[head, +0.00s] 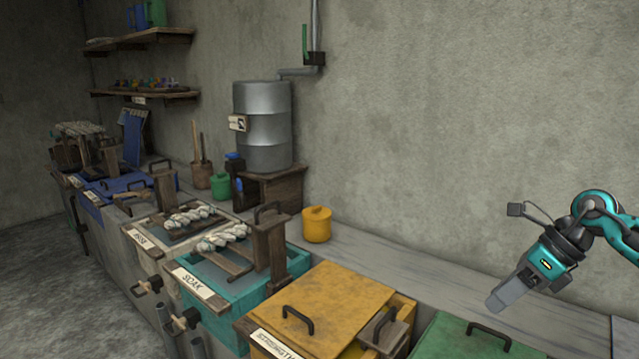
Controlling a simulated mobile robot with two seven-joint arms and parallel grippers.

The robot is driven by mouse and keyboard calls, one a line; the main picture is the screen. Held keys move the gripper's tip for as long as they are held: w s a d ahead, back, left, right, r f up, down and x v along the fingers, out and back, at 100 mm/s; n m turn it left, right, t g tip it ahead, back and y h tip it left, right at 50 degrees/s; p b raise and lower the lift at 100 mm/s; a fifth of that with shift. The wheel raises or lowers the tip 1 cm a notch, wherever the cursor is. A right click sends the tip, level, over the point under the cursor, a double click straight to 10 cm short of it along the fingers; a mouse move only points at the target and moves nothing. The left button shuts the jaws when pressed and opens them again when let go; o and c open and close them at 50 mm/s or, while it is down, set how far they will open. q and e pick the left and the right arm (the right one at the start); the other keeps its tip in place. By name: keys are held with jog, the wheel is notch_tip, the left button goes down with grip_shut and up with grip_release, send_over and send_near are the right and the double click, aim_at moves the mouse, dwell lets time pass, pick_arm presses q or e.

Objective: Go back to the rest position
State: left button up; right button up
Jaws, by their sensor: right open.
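My right gripper (497,300) is at the right of the head view. Its arm comes in from the right edge. The gripper points down and to the left, above the counter near the green lid, apart from everything. Nothing shows between its fingers, which look close together from this angle. My left gripper is not in the head view.
A yellow lidded vat (330,305), a green lid (465,340) and a teal SOAK vat (210,290) with skeins line the counter. A yellow pot (317,224) and a metal tank (263,125) stand behind. The counter strip (400,262) by the wall is clear.

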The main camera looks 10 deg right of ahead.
jog(key=a+f+m+t+y, duration=0.3)
jog(key=a+f+m+t, duration=0.25)
jog(key=a+m, duration=0.4)
jog(key=a+f+m+t+y, duration=0.4)
jog(key=a+m+t, duration=0.2)
jog(key=a+m, duration=0.4)
jog(key=s+a+f+m+g+h, duration=0.1)
jog(key=s+f+m+h, duration=0.4)
jog(key=s+f+m, duration=0.2)
jog(key=s+a+f+m+g+h+b, duration=0.1)
jog(key=s+f+m+g+h, duration=0.1)
jog(key=s+f+m+h, duration=0.4)
notch_tip(320, 180, down, 5)
jog(key=s+m, duration=0.1)
jog(key=m, duration=0.6)
jog(key=shift+a+f+m, duration=0.2)
jog(key=shift+a+m, duration=0.15)
jog(key=shift+a, duration=0.05)
jog(key=shift+g, duration=0.25)
